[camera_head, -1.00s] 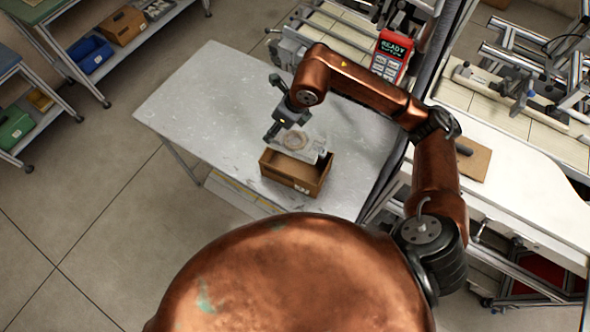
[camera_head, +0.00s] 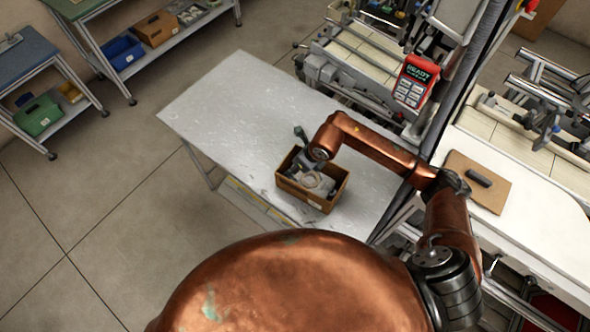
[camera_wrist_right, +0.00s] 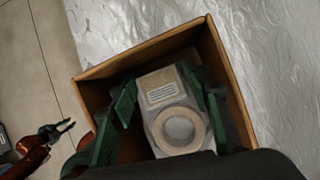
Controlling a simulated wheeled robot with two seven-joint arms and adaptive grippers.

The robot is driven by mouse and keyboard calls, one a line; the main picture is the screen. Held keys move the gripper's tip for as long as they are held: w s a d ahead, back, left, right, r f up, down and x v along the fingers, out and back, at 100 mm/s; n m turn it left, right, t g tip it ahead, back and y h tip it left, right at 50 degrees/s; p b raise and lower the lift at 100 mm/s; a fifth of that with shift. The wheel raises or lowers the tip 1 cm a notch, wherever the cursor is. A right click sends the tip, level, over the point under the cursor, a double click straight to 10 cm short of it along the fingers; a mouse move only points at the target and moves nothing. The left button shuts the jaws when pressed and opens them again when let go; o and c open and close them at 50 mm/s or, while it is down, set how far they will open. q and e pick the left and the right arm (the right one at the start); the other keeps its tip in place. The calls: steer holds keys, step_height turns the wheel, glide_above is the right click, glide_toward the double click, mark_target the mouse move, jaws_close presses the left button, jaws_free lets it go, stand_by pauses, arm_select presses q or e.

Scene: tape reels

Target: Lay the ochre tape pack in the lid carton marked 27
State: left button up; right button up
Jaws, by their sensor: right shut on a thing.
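The tape pack (camera_wrist_right: 163,90), a pale wrapped block with a label and a beige-ochre tape ring, is inside the brown open carton (camera_wrist_right: 140,54). In the head view the pack (camera_head: 313,182) lies within the walls of the carton (camera_head: 299,194). I cannot tell whether it touches the floor, and no number is readable. My right gripper (camera_wrist_right: 158,82) reaches down into the carton, its fingers shut on the pack's two sides; it also shows in the head view (camera_head: 306,161). My left gripper (camera_wrist_right: 66,126) shows small in the wrist view, apparently open and empty, outside the carton.
The carton stands on a grey metal table (camera_head: 235,115) near its front edge; the table's left part is clear. A red READY device (camera_head: 415,80) and conveyor frames stand behind to the right. A board with a dark item (camera_head: 480,177) lies on the white counter. Shelves stand far left.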

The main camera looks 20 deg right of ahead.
mark_target(306, 176)
steer(key=shift+f, duration=1)
steer(key=o, duration=1)
steer(key=shift+f, duration=0.1)
steer(key=shift+o, duration=0.2)
steer(key=v, duration=1.2)
